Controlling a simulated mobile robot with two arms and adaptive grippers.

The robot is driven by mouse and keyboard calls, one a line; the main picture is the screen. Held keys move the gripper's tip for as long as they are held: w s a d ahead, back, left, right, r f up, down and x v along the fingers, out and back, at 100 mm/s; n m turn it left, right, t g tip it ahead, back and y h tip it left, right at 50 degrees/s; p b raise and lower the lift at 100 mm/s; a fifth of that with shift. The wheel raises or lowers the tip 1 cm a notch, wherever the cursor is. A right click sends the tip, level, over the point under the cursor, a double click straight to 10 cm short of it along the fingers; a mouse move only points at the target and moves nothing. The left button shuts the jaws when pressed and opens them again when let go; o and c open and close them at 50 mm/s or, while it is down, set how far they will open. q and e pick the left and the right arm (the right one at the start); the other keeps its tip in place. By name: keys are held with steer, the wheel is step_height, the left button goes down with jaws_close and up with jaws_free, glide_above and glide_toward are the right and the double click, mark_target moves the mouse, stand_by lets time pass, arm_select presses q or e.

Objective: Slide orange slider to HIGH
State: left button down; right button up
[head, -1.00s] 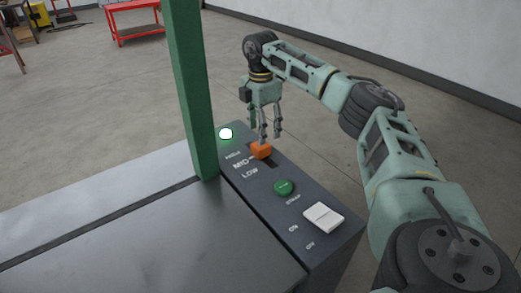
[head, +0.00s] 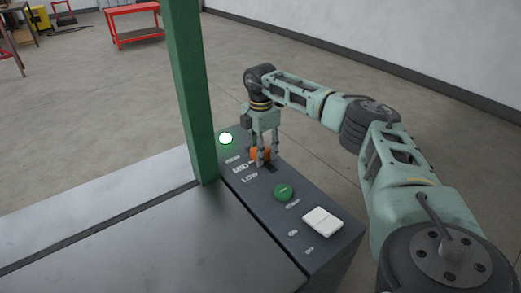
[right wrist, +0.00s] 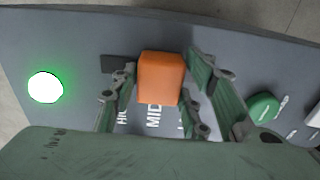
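The orange slider (head: 260,153) sits in its slot on the dark control panel (head: 325,252), beside the MID label. In the right wrist view the orange slider (right wrist: 161,78) stands in line with MID, with a dark stretch of slot to its left, on the HIGH side. My right gripper (head: 262,160) is down at the panel with its fingers on either side of the slider. In the right wrist view the gripper (right wrist: 160,95) looks open around the slider, with narrow gaps; firm contact is not visible. My left gripper is out of view.
A lit white-green lamp (head: 226,139) is beyond the HIGH end. A green button (head: 283,192) and a white rocker switch (head: 322,221) lie on the near part of the panel. A green post (head: 190,90) rises just left of the panel.

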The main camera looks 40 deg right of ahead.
jaws_close()
steer(key=shift+w, duration=0.1)
steer(key=shift+w+r, duration=0.1)
steer(key=shift+w, duration=0.25)
steer(key=w, duration=0.2)
steer(key=shift+w+d+p, duration=0.15)
steer(key=shift+w+p, duration=0.15)
steer(key=shift+w, duration=0.1)
steer(key=shift+w+d, duration=0.1)
steer(key=shift+w, duration=0.7)
